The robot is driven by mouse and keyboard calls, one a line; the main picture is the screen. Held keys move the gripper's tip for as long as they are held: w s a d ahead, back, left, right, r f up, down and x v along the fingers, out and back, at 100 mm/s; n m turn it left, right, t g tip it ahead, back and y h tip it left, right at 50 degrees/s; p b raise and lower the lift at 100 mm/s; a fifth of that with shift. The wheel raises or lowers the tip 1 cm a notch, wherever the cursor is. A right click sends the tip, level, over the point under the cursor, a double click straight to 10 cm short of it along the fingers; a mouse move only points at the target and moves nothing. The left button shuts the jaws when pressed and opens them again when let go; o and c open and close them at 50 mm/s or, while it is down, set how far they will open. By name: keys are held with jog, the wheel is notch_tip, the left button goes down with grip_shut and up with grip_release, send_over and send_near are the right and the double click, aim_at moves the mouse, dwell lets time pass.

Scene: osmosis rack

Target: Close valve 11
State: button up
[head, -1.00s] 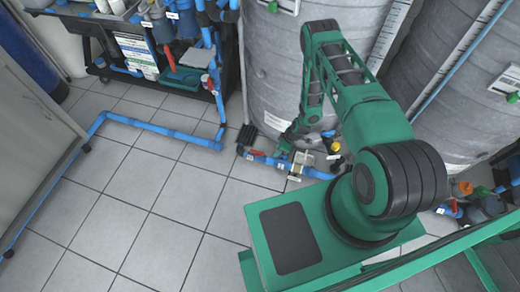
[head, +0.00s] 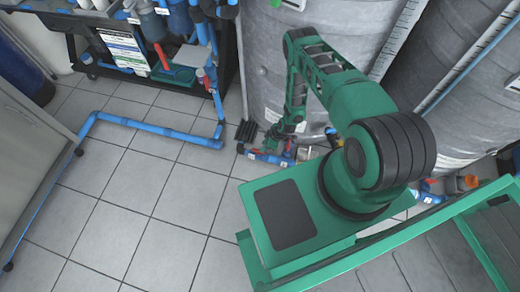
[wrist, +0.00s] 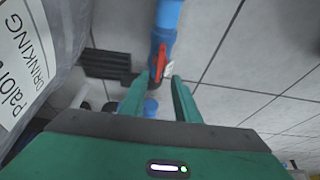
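A small valve with a red handle (wrist: 160,62) sits on a blue pipe (wrist: 168,14) near the floor in the wrist view. The handle lies roughly along the pipe. A white tag (wrist: 169,70) hangs beside it; its number cannot be read. My gripper (wrist: 157,80) is open, its two green fingers apart on either side of the handle's near end. Whether they touch it cannot be told. In the head view my gripper (head: 270,149) is low at the foot of the grey tank, by the red handle (head: 254,151), partly hiding the valve area.
The large grey tank (head: 263,70) stands close behind the valve. A dark ribbed block (wrist: 107,65) lies left of the valve. Blue pipe (head: 150,127) runs along the floor to the left, below a black rack (head: 150,75). Tiled floor (head: 130,195) in front is clear.

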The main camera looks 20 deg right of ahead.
jog(key=x, duration=0.7)
jog(key=shift+d+f, duration=0.1)
jog(key=shift+f, duration=0.05)
grip_shut()
